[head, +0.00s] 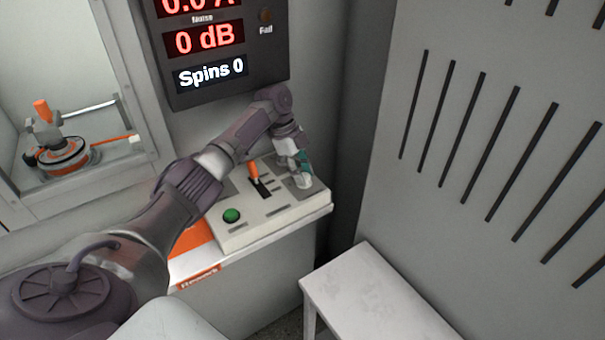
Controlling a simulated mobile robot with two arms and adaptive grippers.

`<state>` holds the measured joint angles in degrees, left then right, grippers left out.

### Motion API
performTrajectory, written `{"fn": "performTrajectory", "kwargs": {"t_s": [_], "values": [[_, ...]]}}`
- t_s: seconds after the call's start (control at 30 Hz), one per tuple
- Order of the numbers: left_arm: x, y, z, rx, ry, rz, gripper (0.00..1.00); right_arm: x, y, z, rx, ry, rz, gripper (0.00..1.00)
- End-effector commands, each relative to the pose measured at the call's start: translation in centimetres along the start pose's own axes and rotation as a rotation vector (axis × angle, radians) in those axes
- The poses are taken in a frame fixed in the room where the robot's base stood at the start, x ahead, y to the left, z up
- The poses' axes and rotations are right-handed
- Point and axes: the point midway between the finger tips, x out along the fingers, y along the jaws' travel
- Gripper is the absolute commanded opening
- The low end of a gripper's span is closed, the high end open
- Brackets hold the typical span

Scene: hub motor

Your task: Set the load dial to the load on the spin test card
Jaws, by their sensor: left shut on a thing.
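My left gripper (301,176) reaches down onto the right end of the pale control panel (265,221). It is shut on what seems to be the load dial, which the fingers hide almost wholly, so its pointer and scale marks cannot be read. The panel also carries an orange-handled lever (253,171) in a slot and a green button (231,215). My right gripper is not in view. No spin test card can be made out.
A dark display (222,75) above reads 0 dB and Spins 0, with an unlit Fail lamp (265,15). A motor with orange parts (63,155) sits behind the window at left. A white table (375,290) stands lower right, beside a slotted grey wall (480,150).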

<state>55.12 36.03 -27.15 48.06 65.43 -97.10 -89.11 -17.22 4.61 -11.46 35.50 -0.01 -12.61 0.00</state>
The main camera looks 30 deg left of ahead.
Motion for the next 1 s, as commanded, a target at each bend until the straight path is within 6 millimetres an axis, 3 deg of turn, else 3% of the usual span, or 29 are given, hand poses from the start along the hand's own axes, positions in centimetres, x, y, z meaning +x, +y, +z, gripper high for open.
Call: {"fn": "performTrajectory", "kwargs": {"t_s": [0.27,0.3,0.43,0.77,1.0], "values": [[-0.1,-0.1,-0.1,0.001,0.000,-0.002,0.00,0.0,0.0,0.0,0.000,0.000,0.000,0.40],[-0.1,-0.1,0.0,0.000,0.000,-0.002,0.39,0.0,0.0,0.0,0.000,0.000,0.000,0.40],[-0.1,-0.1,0.0,0.000,0.000,-0.002,0.59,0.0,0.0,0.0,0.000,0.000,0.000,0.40],[-0.3,0.0,-0.1,0.000,0.000,-0.002,0.59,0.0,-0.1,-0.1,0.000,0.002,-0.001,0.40],[-3.6,-0.1,-1.5,0.002,0.000,-0.004,0.59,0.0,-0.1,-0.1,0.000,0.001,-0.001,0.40]]}}
